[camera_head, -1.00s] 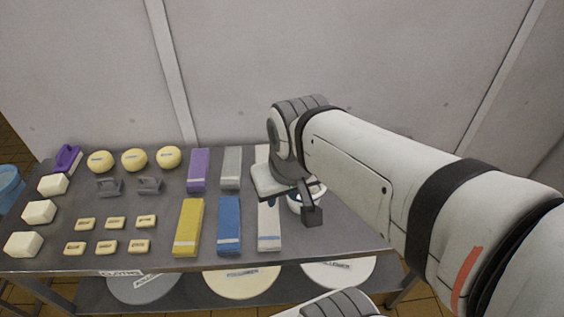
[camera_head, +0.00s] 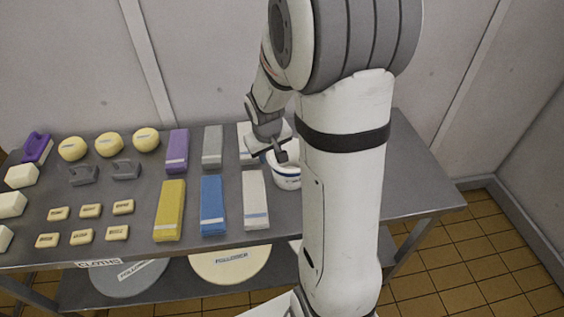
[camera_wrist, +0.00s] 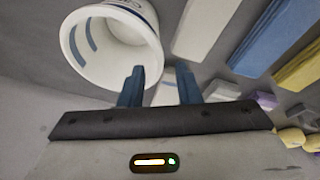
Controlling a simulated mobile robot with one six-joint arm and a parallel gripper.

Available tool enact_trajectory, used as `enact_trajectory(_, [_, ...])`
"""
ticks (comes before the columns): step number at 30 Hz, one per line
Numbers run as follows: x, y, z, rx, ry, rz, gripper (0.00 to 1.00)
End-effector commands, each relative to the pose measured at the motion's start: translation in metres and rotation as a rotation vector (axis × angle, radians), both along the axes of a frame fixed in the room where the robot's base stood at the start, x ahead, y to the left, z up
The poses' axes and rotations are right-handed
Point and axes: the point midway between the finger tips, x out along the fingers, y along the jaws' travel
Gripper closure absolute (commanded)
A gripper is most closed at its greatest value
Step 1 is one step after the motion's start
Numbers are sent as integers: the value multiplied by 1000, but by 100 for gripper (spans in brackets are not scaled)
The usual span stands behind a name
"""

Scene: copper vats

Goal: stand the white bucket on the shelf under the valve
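The white bucket (camera_head: 287,182) with blue markings stands upright on the steel table (camera_head: 410,187), partly hidden behind my arm. In the wrist view the bucket (camera_wrist: 72,62) shows its open mouth at upper left. My gripper (camera_head: 268,150) is above the table beside the bucket's rim, at its left. In the wrist view my gripper (camera_wrist: 160,78) has its two blue fingers apart with nothing clamped. The left finger overlaps the bucket's rim in the picture and the right finger is outside it; I cannot tell whether they touch. No valve is in view.
Folded cloths, such as a blue one (camera_head: 213,205) and a white one (camera_head: 255,200), lie left of the bucket. Sponges and soap blocks (camera_head: 90,210) fill the table's left. The table's right end is clear.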

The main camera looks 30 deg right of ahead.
Motion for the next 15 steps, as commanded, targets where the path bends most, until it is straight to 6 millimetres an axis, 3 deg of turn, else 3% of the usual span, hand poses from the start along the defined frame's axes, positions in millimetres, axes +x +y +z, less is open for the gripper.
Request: enact_trajectory(15, [10,-13,-56,0,5,1,70])
